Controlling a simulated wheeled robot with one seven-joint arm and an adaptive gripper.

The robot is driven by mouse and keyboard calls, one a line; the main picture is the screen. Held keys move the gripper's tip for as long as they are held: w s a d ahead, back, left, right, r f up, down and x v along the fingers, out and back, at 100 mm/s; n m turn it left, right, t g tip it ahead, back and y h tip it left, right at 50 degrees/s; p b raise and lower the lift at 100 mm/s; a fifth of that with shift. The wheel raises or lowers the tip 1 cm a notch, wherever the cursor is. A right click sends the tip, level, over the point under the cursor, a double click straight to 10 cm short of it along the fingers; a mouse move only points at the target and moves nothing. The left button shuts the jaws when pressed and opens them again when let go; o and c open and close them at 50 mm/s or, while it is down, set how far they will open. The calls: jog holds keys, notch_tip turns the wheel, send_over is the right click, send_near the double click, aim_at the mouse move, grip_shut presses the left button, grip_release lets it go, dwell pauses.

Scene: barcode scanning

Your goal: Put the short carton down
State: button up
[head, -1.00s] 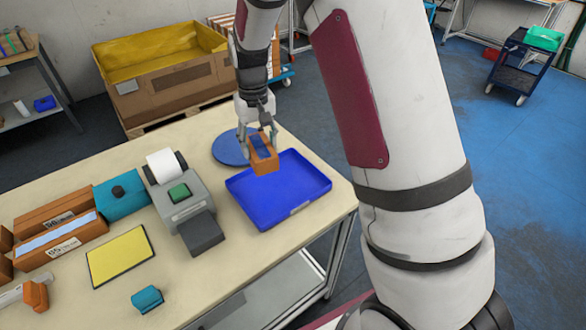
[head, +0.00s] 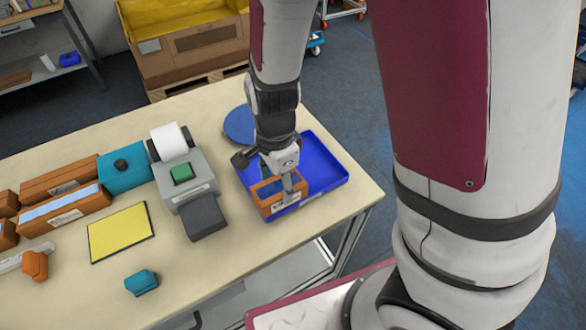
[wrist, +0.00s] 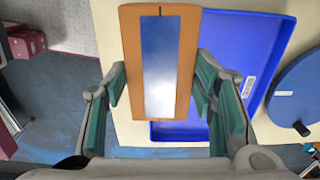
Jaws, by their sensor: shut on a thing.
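The short carton (head: 279,204) is orange-brown with a shiny blue-white strip along its top and a white label on its near side. My gripper (head: 281,182) is shut on it, pointing down. In the wrist view the carton (wrist: 160,70) sits between the teal-padded fingers of my gripper (wrist: 161,88). The carton overlaps the near left part of the blue tray (head: 325,172). In the wrist view the tray (wrist: 243,50) shows beside and below it. I cannot tell whether the carton touches the tray or hangs just above it.
A grey scanner-like device with a paper roll (head: 184,182) stands left of the tray. A blue disc (head: 239,125) lies behind it. A yellow pad (head: 118,232), a teal object (head: 141,282) and several cartons are further left. Bare tabletop (head: 215,268) lies in front.

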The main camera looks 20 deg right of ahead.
jog(key=w+d, duration=0.3)
jog(key=d, duration=0.1)
jog(key=w+d+f, duration=0.1)
jog(key=w+d, duration=0.2)
jog(key=w, duration=0.1)
jog(key=w+d, duration=0.3)
jog(key=d, duration=0.1)
jog(key=shift+w+d+f+b, duration=0.25)
jog(key=shift+d+b, duration=0.05)
jog(key=shift+b, duration=0.1)
jog(key=shift+f, duration=1.75)
jog(key=shift+f, duration=0.1)
jog(key=o, duration=1.4)
jog(key=shift+c, duration=0.2)
